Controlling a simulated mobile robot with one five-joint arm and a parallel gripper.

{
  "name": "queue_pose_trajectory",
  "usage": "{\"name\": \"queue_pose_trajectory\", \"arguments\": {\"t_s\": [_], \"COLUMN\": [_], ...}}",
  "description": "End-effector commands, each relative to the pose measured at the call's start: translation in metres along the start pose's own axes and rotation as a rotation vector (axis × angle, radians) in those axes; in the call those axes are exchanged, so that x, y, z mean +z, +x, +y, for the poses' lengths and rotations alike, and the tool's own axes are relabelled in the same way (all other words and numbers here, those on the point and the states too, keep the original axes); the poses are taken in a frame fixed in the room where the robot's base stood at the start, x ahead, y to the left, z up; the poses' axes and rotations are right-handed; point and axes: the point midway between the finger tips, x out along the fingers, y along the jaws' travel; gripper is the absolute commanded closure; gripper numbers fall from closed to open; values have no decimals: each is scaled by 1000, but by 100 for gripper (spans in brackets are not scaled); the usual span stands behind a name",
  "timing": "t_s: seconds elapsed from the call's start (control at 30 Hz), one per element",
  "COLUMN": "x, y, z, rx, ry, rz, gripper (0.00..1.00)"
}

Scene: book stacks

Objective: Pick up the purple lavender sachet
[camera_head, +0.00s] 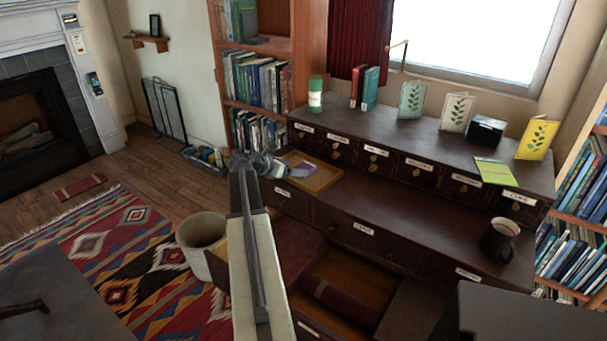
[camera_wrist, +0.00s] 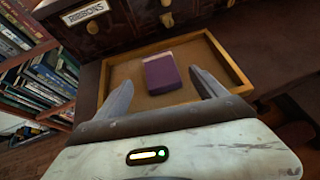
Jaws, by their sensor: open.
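The purple lavender sachet (camera_wrist: 163,76) lies in a shallow wooden tray (camera_wrist: 232,75) and shows a purple face with a paler end. In the head view the sachet (camera_head: 301,170) is small, at the left part of the tray (camera_head: 323,183) on the dark desk. My gripper (camera_wrist: 160,82) is open and empty. In the wrist view the sachet appears between and a little beyond its two fingers, apart from both. In the head view my gripper (camera_head: 265,165) is just left of the tray.
Small labelled drawers (camera_head: 374,158) rise behind the tray. A dark mug (camera_head: 499,240) stands far right on the desk. Cards, books and a green-white canister (camera_head: 316,95) stand on the upper shelf. A pale bin (camera_head: 202,238) stands on the floor at left.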

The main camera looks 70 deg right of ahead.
Motion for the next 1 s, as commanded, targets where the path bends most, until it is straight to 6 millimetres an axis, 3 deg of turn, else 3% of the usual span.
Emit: {"name": "queue_pose_trajectory", "arguments": {"t_s": [0.13, 0.33, 0.57, 0.67, 0.8, 0.83, 1.0], "x": [0, 1, 4, 4, 4, 4, 4], "y": [12, 47, 50, 50, 49, 49, 49], "z": [0, 0, -1, -1, 0, 0, 0], "rx": [-1, 0, 2, 2, 2, 2, 3], "ry": [1, 2, 1, 1, 0, 0, 0], "rz": [1, 2, 2, 2, 2, 2, 1], "gripper": [19, 19, 19, 41, 80, 85, 85]}}
